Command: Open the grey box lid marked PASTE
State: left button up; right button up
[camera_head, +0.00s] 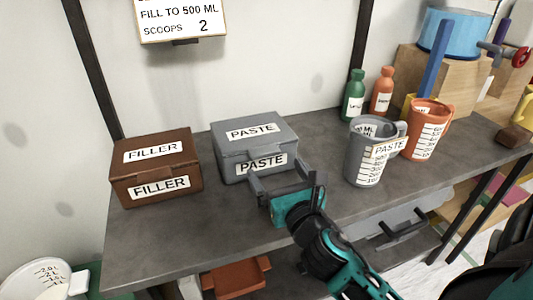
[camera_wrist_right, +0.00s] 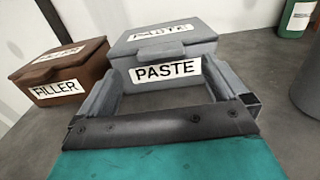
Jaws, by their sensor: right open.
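The grey box (camera_head: 232,165) marked PASTE stands on the table with its lid (camera_head: 253,130) down; a label shows on the lid and another on the front. The right gripper (camera_head: 284,176) is open just in front of the box's front right part, its fingers pointing at the front face. In the right wrist view the box (camera_wrist_right: 150,80) stands ahead, its front label seen between the two fingers (camera_wrist_right: 165,85). A small lip (camera_wrist_right: 158,33) shows at the lid's front edge. I cannot tell whether the fingers touch the box. The left gripper is out of view.
A brown FILLER box (camera_head: 125,180) stands left of the grey box. To the right are a grey jug (camera_head: 362,160), an orange jug (camera_head: 428,128), a green bottle (camera_head: 353,100) and an orange bottle (camera_head: 382,95). The wall is behind; the table front (camera_head: 160,245) is bare.

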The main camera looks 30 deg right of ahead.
aim_at(266, 154)
jog(key=x, duration=0.7)
jog(key=shift+s, duration=0.1)
jog(key=c, duration=1.5)
